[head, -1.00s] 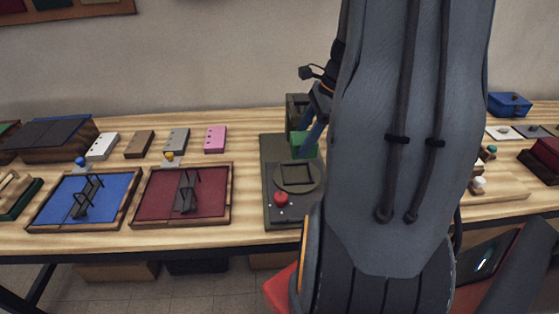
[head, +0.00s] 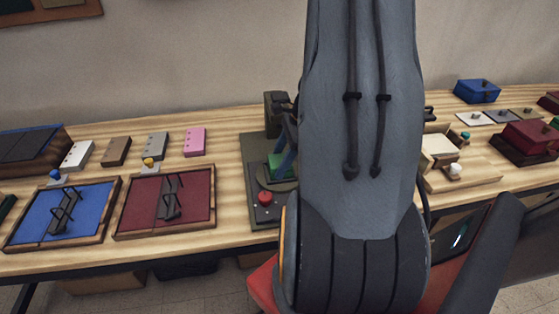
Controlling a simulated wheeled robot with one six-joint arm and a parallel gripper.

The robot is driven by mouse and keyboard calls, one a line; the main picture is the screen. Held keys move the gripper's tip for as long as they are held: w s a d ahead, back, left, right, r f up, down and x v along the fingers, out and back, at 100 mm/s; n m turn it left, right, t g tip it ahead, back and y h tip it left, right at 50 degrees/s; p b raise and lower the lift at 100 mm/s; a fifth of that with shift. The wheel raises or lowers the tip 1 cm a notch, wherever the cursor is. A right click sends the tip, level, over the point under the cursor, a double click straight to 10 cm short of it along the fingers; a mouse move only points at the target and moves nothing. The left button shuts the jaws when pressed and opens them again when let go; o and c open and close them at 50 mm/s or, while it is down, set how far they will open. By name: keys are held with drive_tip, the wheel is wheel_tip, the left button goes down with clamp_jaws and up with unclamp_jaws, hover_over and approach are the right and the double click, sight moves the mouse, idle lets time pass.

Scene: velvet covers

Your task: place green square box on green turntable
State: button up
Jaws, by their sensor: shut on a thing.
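The green square box (head: 279,168) shows in the head view, partly hidden by my arm. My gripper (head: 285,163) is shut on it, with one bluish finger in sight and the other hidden. The green turntable (head: 265,184) is a dark olive round plate on a dark base board (head: 252,155) with a red knob (head: 265,197). The box is at the back part of the plate in the picture. I cannot tell whether it touches the plate or is just above it. My arm covers the right side of the turntable.
A red tray (head: 145,205) and a blue tray (head: 40,215) lie left of the turntable. Pink (head: 195,142), grey, brown and white blocks stand behind them.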

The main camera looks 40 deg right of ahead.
drive_tip(key=shift+f, duration=0.15)
drive_tip(key=o, duration=1.1)
drive_tip(key=b+v, duration=0.2)
drive_tip(key=v, duration=1)
drive_tip(key=a+n+h, duration=0.1)
drive_tip(key=a+n, duration=0.7)
drive_tip(key=a, duration=0.1)
drive_tip(key=a+n+h, duration=0.1)
drive_tip(key=a+n, duration=0.7)
drive_tip(key=a, duration=0.2)
drive_tip(key=a+f+n+h, duration=0.1)
drive_tip(key=a+n, duration=0.7)
drive_tip(key=a, duration=0.1)
drive_tip(key=shift+s+a+g+h, duration=0.15)
drive_tip(key=shift+g+h, duration=0.25)
